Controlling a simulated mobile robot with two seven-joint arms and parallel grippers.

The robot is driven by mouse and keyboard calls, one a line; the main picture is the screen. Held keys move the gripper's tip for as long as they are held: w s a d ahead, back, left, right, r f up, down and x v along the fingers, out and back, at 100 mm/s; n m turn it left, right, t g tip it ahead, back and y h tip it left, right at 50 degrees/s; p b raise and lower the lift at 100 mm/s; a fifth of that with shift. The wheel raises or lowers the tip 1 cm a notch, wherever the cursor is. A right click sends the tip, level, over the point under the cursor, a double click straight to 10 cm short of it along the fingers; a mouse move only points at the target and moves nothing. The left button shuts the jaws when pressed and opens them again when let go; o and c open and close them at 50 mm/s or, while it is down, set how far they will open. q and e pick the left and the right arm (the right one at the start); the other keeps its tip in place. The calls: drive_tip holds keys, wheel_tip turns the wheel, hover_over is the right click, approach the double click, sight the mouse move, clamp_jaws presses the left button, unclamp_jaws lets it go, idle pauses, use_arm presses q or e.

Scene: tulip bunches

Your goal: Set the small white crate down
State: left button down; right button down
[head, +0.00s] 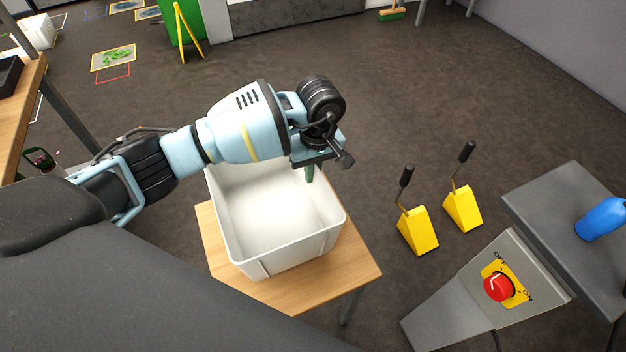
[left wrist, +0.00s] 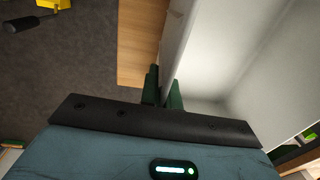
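The small white crate (head: 292,256) is upright and empty over the small wooden table (head: 355,277) in the middle of the head view. I cannot tell whether its base touches the tabletop. My left gripper (head: 310,172) points down at the crate's far right wall. In the left wrist view the green fingers (left wrist: 163,92) lie on either side of the crate's wall (left wrist: 176,45), closed on it. The table also shows in the left wrist view (left wrist: 138,45). My right gripper is not in view.
Two yellow blocks with black-handled levers (head: 417,231) stand on the floor right of the table. A grey console with a red knob (head: 498,286) and a grey table (head: 570,215) with a blue bottle (head: 602,218) are at the right. Bare tabletop shows around the crate.

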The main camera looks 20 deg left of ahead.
use_arm(q)
drive_tip(key=shift+s+d+f, duration=0.15)
drive_tip(key=shift+f, duration=1.4)
drive_tip(key=shift+f, duration=0.2)
drive_tip(key=c, duration=1.6)
unclamp_jaws()
drive_tip(key=shift+c, duration=0.2)
drive_tip(key=shift+r, duration=0.15)
drive_tip(key=shift+r, duration=0.35)
wheel_tip(320, 180, up, 11)
drive_tip(key=shift+w+d+r, duration=0.15)
drive_tip(key=shift+w+d, duration=0.15)
drive_tip(key=shift+w, duration=0.05)
